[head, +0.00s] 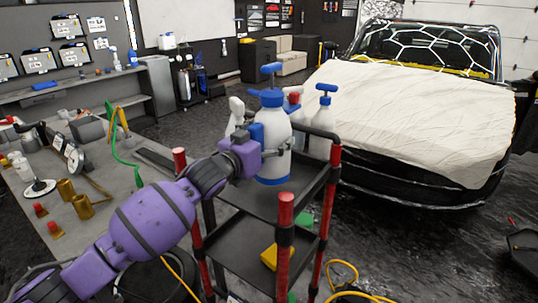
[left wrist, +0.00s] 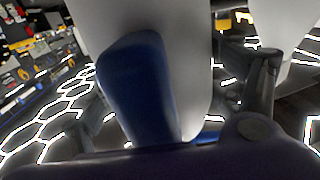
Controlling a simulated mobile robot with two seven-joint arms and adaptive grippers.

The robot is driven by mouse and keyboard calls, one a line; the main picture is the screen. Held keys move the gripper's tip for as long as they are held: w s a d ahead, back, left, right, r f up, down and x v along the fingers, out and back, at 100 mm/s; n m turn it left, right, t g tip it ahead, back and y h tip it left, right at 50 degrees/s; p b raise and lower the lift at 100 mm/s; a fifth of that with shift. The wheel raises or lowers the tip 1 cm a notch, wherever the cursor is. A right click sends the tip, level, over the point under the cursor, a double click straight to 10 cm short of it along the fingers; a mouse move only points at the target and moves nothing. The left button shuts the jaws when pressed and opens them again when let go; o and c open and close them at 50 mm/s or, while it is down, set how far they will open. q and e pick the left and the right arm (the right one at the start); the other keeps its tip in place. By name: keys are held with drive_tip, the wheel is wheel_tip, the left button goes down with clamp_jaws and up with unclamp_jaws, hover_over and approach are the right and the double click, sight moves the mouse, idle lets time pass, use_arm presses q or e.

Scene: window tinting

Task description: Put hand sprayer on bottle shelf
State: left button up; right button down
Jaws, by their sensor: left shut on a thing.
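The hand sprayer (head: 272,165) is a large white bottle with a blue collar, blue pump handle and blue base. It is upright at the top shelf (head: 300,200) of a black cart with red corner posts. I cannot tell whether its base touches the shelf. My left gripper (head: 275,151) comes from the left and is shut on the sprayer at mid-height. The left wrist view shows the sprayer's white body (left wrist: 190,60) and a blue part close up, with a dark finger (left wrist: 262,85) at right. My right gripper is not in view.
Smaller white bottles stand beside and behind the sprayer, one with a blue top (head: 321,125) and one all pale (head: 237,112). A yellow item (head: 270,257) lies on the lower shelf. A cluttered grey workbench (head: 88,165) is at left. A covered car (head: 420,115) stands at right.

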use_arm(q)
wheel_tip(320, 180, down, 4)
drive_tip(key=shift+f, duration=0.2)
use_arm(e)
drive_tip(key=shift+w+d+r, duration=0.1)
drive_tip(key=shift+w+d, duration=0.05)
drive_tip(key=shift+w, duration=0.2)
use_arm(q)
drive_tip(key=o, duration=1.8)
drive_tip(key=shift+f, duration=0.25)
drive_tip(key=shift+c, duration=0.2)
